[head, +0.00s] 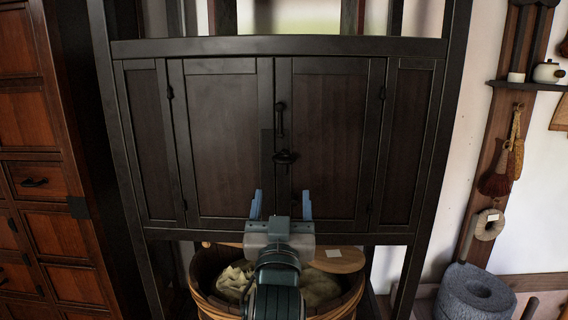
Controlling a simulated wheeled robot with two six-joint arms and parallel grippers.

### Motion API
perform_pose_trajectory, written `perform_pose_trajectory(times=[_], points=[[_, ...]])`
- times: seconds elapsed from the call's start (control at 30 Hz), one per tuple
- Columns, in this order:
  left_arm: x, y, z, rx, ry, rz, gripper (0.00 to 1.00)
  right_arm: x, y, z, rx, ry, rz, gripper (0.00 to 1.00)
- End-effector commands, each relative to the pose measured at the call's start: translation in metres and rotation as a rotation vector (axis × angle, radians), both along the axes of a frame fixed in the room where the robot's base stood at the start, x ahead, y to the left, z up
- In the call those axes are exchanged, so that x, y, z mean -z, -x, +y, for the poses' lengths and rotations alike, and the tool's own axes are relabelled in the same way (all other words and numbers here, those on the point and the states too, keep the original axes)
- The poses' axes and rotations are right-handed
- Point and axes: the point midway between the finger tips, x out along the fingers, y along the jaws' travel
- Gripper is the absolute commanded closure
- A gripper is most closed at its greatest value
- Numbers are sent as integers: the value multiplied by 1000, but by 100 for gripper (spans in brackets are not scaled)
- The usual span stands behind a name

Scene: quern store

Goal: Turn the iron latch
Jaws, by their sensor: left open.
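The iron latch (286,157) is a small black piece at the meeting edge of two dark wooden cabinet doors. The left door (220,140) and the right door (330,135) are both closed. My left gripper (281,204) is open and empty, with its two blue fingers pointing up toward the doors. In the picture it is below the latch and apart from it. A black upright handle (280,118) sits above the latch. My right gripper is not in view.
A wooden tub (205,270) with pale cloth sacks (318,286) and a round wooden lid (340,260) stands below the cabinet. A drawer chest (70,245) is at left. A grey stone quern (474,293) stands at lower right, below a wall shelf (530,85).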

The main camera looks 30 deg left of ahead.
Motion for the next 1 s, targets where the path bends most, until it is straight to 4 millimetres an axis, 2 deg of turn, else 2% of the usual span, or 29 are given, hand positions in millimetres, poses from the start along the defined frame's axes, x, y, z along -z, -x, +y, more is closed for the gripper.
perform_pose_trajectory(times=[0.27, 0.7, 1.0], points=[[-14, -18, 11, -3, -9, -4, 31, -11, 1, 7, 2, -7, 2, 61], [-40, -72, 44, -2, -6, 0, 31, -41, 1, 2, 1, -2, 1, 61], [-42, -84, 52, -1, -2, -2, 31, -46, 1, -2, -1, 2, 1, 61]])
